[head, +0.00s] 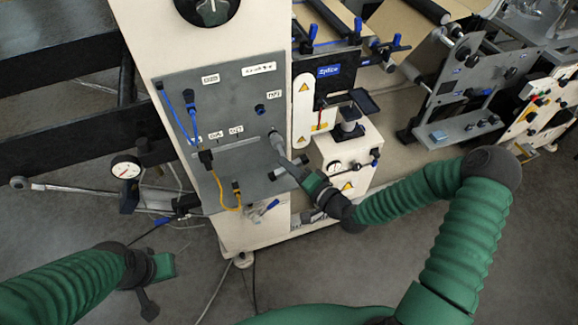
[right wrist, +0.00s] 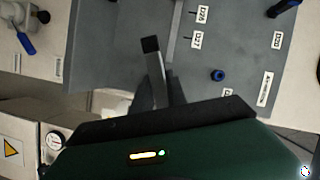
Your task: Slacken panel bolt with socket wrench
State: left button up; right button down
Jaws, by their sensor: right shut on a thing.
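The grey panel (head: 235,90) on the cream machine carries small labels, blue fittings and a pale bar (head: 225,144). My right gripper (head: 298,173) is at the panel's lower right edge, shut on the socket wrench (head: 278,142), whose grey shaft points up and left over the panel. In the right wrist view the wrench (right wrist: 156,68) sticks out past my gripper and ends in a dark tip near the pale bar. I cannot tell whether the tip touches the panel. A blue fitting (head: 260,108) is above the wrench. My left gripper (head: 148,290) hangs low at left, away from the panel; its jaws are unclear.
A yellow cable (head: 222,190) and blue cables (head: 188,122) hang on the panel. A gauge (head: 126,168) stands left of it. A cream box (head: 345,150) with a gauge and warning sign stands right of my gripper.

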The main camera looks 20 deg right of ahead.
jog(key=shift+w+a+r, duration=0.1)
jog(key=shift+w+a, duration=0.05)
jog(key=shift+w, duration=0.45)
dwell(0.9)
jog(key=shift+p, duration=0.3)
jog(key=shift+r+n+p, duration=0.25)
jog(key=shift+n+p, duration=0.05)
jog(key=shift+p, duration=0.15)
jog(key=shift+n, duration=0.4)
jog(key=shift+f+h+p, duration=0.15)
jog(key=shift+h+p, duration=0.15)
jog(key=shift+h, duration=0.1)
jog(key=shift+f, duration=0.1)
jog(key=shift+n+g, duration=0.3)
